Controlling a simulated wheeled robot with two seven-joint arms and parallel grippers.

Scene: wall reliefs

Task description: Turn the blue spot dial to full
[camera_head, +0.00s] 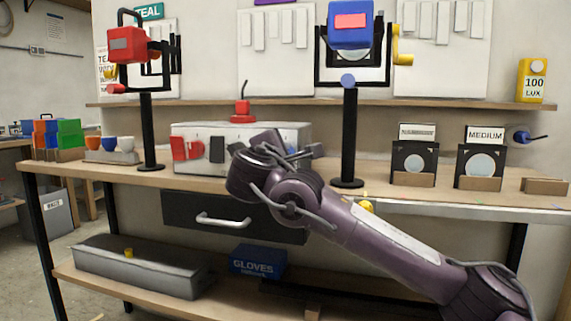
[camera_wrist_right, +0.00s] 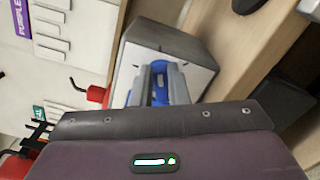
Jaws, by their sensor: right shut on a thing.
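The control box (camera_head: 285,131) is a pale grey box on the bench, with red and black controls on its front. My right gripper (camera_head: 283,150) is at the right part of this front and hides what is behind it. In the right wrist view the blue dial (camera_wrist_right: 160,90) sits between the two grey fingers of my right gripper (camera_wrist_right: 161,84), which are shut on it. The dial's pointer and scale are too small or covered to read. The blue spot lamp (camera_head: 350,35) stands on a black post behind my right arm. My left gripper is out of view.
A red lamp (camera_head: 127,43) stands on a post at the left. A red knob device (camera_head: 242,110) shows above the box. Cups (camera_head: 109,144) and two framed holders, one labelled MEDIUM (camera_head: 485,134), stand on the bench. A drawer (camera_head: 190,214) is below.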

